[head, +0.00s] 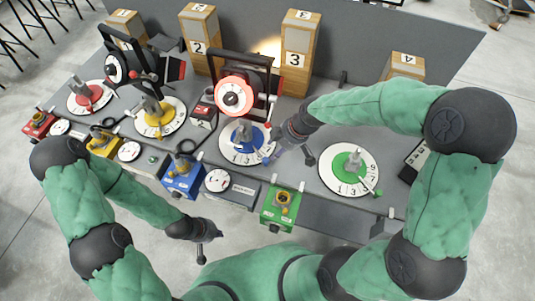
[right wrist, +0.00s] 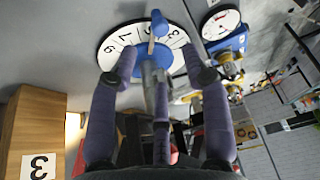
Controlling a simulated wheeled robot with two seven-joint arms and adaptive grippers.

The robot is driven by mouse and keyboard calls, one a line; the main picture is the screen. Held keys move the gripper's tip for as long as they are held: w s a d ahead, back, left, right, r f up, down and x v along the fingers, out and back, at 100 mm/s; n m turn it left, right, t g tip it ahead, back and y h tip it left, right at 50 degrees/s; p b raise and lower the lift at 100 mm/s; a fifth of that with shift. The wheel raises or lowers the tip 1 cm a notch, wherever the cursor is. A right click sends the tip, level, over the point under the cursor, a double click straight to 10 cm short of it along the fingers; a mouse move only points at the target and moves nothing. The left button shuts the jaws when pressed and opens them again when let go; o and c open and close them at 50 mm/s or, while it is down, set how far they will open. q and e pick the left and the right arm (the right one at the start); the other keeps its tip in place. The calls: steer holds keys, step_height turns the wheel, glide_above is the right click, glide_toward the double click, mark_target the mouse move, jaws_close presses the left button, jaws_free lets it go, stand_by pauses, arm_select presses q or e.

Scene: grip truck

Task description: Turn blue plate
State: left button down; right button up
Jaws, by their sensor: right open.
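The blue plate (head: 234,137) is a blue disc with a white numbered ring, at the middle of the bench. A grey post stands on it. My right gripper (head: 275,151) is at its right edge in the head view. In the right wrist view, the blue plate (right wrist: 140,51) lies beyond the open fingers of my right gripper (right wrist: 158,78). A grey post shows between the fingers, and a blue-ended lever lies over the plate; contact cannot be told. My left gripper (head: 203,250) hangs low in front of the bench, away from the plates; its fingers are too small to read.
Red (head: 88,97), yellow (head: 158,118) and green (head: 347,170) plates stand on the same bench. Numbered wooden blocks, such as block 3 (head: 296,45), line the back. A red-and-white dial (head: 235,95) on a black frame stands behind the blue plate. Coloured boxes line the front edge.

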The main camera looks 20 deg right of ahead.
mark_target(267, 159)
steer(key=b+x, duration=0.1)
steer(key=x, duration=0.8)
steer(key=shift+a+f, duration=0.1)
steer(key=shift+f, duration=0.2)
steer(key=shift+c, duration=0.3)
jaws_close()
